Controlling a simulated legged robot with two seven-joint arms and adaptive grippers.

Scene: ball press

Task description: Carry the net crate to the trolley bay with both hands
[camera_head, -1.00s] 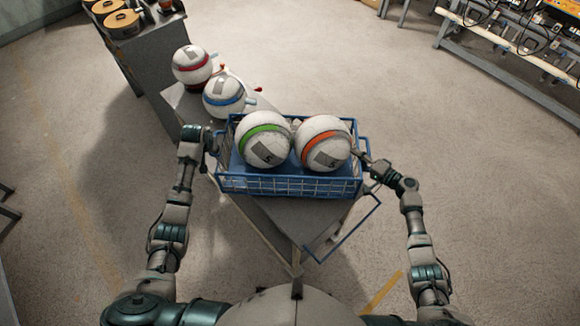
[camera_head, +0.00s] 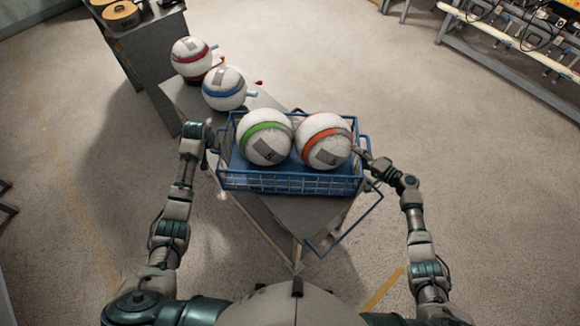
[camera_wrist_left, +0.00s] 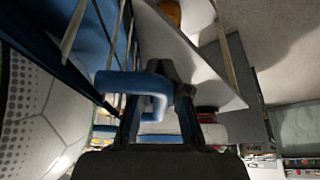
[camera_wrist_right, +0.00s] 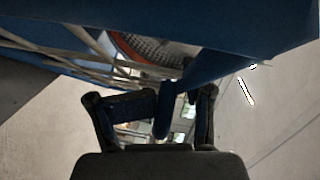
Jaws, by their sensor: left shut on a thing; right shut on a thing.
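The blue net crate (camera_head: 290,183) is in front of me in the head view, with a white ball with a green band (camera_head: 265,137) and a white ball with an orange band (camera_head: 323,141) in it. My left gripper (camera_head: 213,140) is at the crate's left side and is shut on its blue handle (camera_wrist_left: 135,84). My right gripper (camera_head: 363,157) is shut on the handle at the right side; the blue handle bar (camera_wrist_right: 168,110) shows between its fingers in the right wrist view. The trolley bay cannot be made out for certain.
A grey table (camera_head: 300,215) lies beneath and behind the crate. Two more balls, one with a red band (camera_head: 191,57) and one with a blue band (camera_head: 224,89), are on it beyond the crate. A grey cabinet (camera_head: 150,45) stands back left. The floor on the right is open.

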